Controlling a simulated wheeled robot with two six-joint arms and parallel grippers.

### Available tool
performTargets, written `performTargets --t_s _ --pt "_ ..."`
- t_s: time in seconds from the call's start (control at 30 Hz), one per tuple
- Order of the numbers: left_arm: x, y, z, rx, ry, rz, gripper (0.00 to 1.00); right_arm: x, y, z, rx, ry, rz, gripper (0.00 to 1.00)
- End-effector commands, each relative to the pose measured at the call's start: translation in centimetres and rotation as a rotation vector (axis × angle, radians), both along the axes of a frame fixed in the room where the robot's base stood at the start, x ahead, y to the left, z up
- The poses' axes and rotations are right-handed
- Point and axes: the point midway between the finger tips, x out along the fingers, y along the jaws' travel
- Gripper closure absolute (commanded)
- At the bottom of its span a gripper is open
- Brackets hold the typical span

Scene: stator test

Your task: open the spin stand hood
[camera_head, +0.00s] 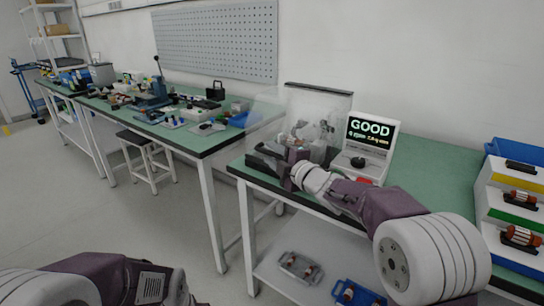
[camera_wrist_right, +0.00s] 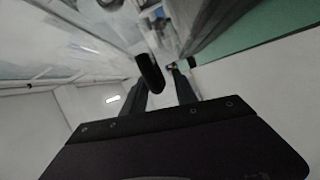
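The spin stand stands on the green bench in the head view. Its clear hood (camera_head: 318,103) has a dark top edge, and a faint clear panel (camera_head: 264,110) juts out to its left. I cannot tell how far the hood is open. My right arm reaches to the front left of the stand. My right gripper (camera_head: 262,157) is there, and its fingers show apart in the right wrist view (camera_wrist_right: 160,92). A black rounded handle-like piece (camera_wrist_right: 150,73) lies at the fingers, nearer the left one, with a gap to the right one. My left gripper is out of view.
A white unit (camera_head: 370,145) with a screen reading GOOD stands right of the hood. A tiered rack (camera_head: 510,205) with coloured trays is at the far right. A lower shelf (camera_head: 318,290) holds trays. Another bench (camera_head: 205,142) and a stool (camera_head: 140,138) are at left.

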Motion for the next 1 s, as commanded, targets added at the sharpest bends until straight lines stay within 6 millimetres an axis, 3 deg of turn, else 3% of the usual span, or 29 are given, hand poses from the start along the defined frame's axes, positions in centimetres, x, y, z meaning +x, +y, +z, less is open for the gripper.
performTargets --t_s 0.3,0.43,1.0 --pt "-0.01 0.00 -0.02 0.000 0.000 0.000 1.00 0.47 0.28 -0.03 0.001 0.001 -0.001 0.66" --pt "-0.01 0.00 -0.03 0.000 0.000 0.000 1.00 0.46 0.27 -0.03 0.001 0.001 -0.001 1.00" --pt "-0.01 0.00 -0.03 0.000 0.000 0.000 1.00 0.45 0.26 -0.03 0.001 0.001 -0.001 1.00"
